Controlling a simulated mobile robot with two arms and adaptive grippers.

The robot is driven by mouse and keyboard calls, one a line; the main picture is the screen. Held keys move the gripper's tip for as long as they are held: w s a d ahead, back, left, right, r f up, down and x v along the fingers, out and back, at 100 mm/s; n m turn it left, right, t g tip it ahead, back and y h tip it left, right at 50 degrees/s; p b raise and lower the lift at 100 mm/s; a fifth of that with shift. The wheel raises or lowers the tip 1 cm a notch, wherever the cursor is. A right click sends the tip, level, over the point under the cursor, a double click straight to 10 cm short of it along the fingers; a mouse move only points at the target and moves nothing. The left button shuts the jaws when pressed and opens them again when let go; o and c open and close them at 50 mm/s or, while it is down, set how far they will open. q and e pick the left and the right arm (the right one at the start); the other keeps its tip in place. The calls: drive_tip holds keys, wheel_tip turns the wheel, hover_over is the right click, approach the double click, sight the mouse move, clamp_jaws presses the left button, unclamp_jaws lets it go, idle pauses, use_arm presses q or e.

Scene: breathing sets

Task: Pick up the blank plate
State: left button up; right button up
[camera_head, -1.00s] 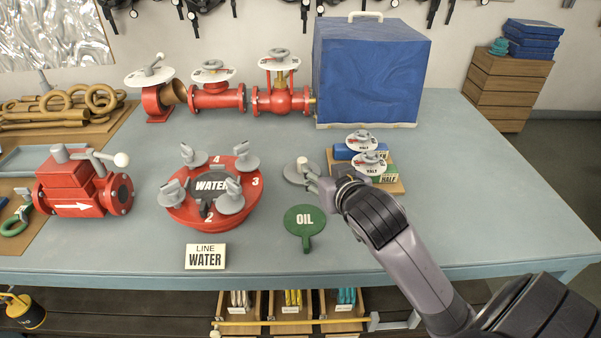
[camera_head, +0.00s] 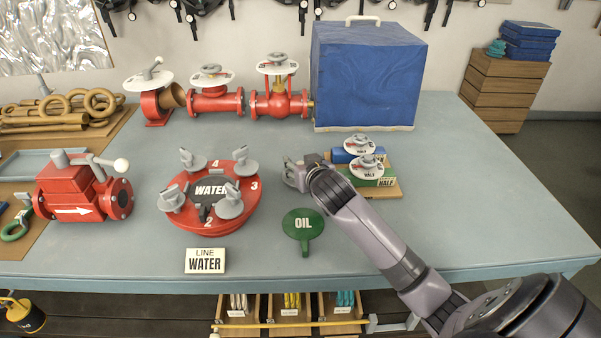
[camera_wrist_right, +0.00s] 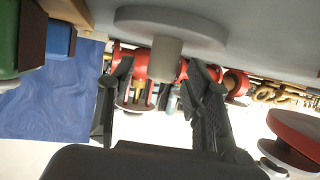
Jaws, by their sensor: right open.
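The blank plate, a plain grey disc (camera_wrist_right: 200,27) with a pale round knob (camera_wrist_right: 166,60), shows upside down at the top of the right wrist view. It lies on the table right of the red WATER ring, and my arm hides most of it in the head view. My right gripper (camera_head: 291,172) is at the plate. In the wrist view its two dark fingers (camera_wrist_right: 160,95) are open, one on each side of the knob's line. I cannot tell whether they touch it. My left gripper is not in view.
The red WATER ring (camera_head: 243,207) with grey handles stands to the left. The green OIL paddle (camera_head: 303,222) lies in front. Gauges with HALF labels stand on a wooden board (camera_head: 391,191) close right. A blue box (camera_head: 365,75) and red valves (camera_head: 217,100) stand behind.

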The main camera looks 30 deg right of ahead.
drive_tip(key=shift+w+d+f, duration=0.1)
drive_tip(key=shift+w+f, duration=0.1)
drive_tip(key=shift+w, duration=0.15)
drive_tip(key=shift+c, duration=0.2)
clamp_jaws()
drive_tip(key=shift+r, duration=0.1)
idle(0.4)
